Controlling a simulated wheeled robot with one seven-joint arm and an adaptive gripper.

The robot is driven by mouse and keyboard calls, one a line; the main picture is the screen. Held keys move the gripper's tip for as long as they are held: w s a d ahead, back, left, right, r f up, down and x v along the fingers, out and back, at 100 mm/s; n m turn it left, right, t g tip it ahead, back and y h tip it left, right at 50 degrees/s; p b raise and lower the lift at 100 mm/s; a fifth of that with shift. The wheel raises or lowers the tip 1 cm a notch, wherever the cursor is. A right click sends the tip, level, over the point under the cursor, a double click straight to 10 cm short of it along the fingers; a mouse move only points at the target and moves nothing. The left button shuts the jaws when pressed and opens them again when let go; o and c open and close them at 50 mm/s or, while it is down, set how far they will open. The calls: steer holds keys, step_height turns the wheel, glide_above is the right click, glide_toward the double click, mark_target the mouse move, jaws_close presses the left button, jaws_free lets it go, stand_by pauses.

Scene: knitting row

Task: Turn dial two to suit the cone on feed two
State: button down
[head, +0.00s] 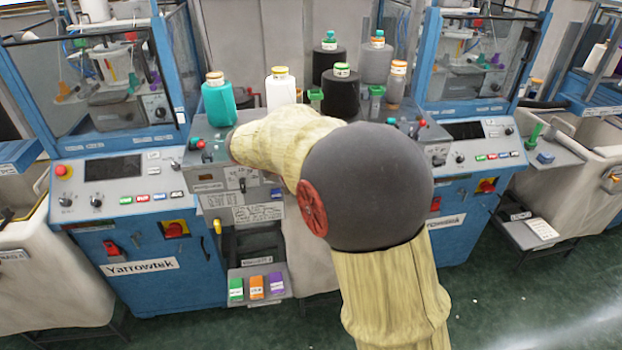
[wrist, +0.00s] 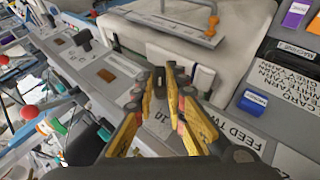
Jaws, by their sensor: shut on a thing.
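My gripper (wrist: 172,78) has yellow fingers, closed on a small dark dial, dial two (wrist: 159,84), on the sloping grey panel in the wrist view. The fingers cover much of the dial, so its pointer is hard to read. A scale with a 10 shows beside it, and a "FEED TWO" label (wrist: 236,132) lies close by. In the head view my arm hides the gripper and the dial. Cones stand behind the panel: teal (head: 219,106), white (head: 281,92), black (head: 340,98) and grey (head: 376,66). I cannot tell which is on feed two.
Another black dial (wrist: 83,40) sits farther along the panel. A lettered card (wrist: 282,82) and a blue tag (wrist: 254,101) lie to the right. Blue machines (head: 130,235) flank the panel. Below, a small shelf holds green, orange (head: 256,288) and purple blocks.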

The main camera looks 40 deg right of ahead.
steer(key=shift+f, duration=0.1)
steer(key=c, duration=1.9)
jaws_free()
steer(key=shift+o, duration=0.5)
steer(key=shift+a, duration=0.1)
steer(key=v, duration=1.2)
